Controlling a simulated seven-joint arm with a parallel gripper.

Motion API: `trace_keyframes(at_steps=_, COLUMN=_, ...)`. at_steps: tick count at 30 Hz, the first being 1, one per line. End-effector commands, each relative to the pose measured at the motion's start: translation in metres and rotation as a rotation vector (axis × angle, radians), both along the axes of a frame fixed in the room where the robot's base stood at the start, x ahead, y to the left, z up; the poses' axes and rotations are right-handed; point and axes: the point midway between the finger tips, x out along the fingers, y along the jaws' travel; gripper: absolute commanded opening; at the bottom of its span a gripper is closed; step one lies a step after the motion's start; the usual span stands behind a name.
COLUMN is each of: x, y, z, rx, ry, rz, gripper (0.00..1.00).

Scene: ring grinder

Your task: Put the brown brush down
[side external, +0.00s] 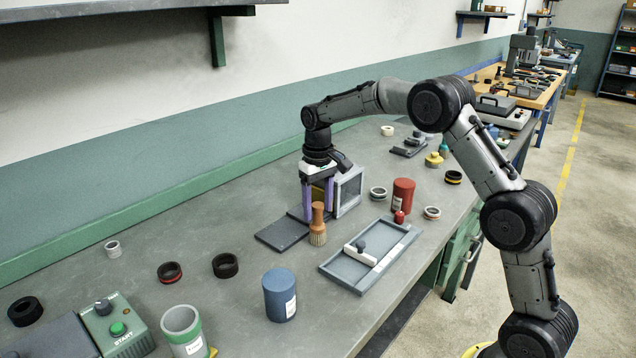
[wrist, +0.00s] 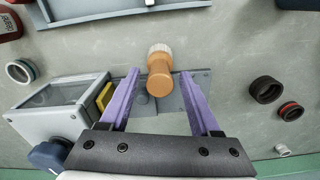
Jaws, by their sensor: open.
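The brown brush (side external: 318,225) stands upright on the bench, bristles down and handle up. In the wrist view the brush (wrist: 160,75) shows just beyond the fingertips, apart from both fingers. My gripper (side external: 317,216) is open, with its two purple fingers pointing down behind the brush. In the wrist view my gripper (wrist: 162,75) has a wide empty gap between its fingers. A dark flat plate (side external: 283,233) lies on the bench under and beside the fingers.
A grey box with a window (side external: 349,191) stands close to the fingers. A shallow tray (side external: 345,276) holds a white block with a dark knob. A blue can (side external: 280,295) and a red can (side external: 403,195) stand nearby.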

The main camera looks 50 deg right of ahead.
Motion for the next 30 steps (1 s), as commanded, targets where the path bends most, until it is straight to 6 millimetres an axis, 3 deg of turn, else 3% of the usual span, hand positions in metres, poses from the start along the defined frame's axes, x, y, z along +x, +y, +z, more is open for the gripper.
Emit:
trace_keyframes(at_steps=12, x=0.001, y=0.000, z=0.082, rx=-0.001, ry=-0.004, rz=0.000, gripper=0.64)
trace_keyframes(at_steps=18, x=0.000, y=0.000, z=0.100, rx=0.000, ry=-0.002, rz=0.000, gripper=0.64)
trace_keyframes(at_steps=23, x=-0.001, y=0.000, z=0.104, rx=0.000, ry=-0.002, rz=0.000, gripper=0.64)
trace_keyframes(at_steps=26, x=-0.008, y=0.004, z=0.111, rx=-0.003, ry=-0.015, rz=0.006, gripper=0.64)
trace_keyframes(at_steps=30, x=-0.039, y=0.018, z=0.136, rx=-0.011, ry=-0.067, rz=0.026, gripper=0.64)
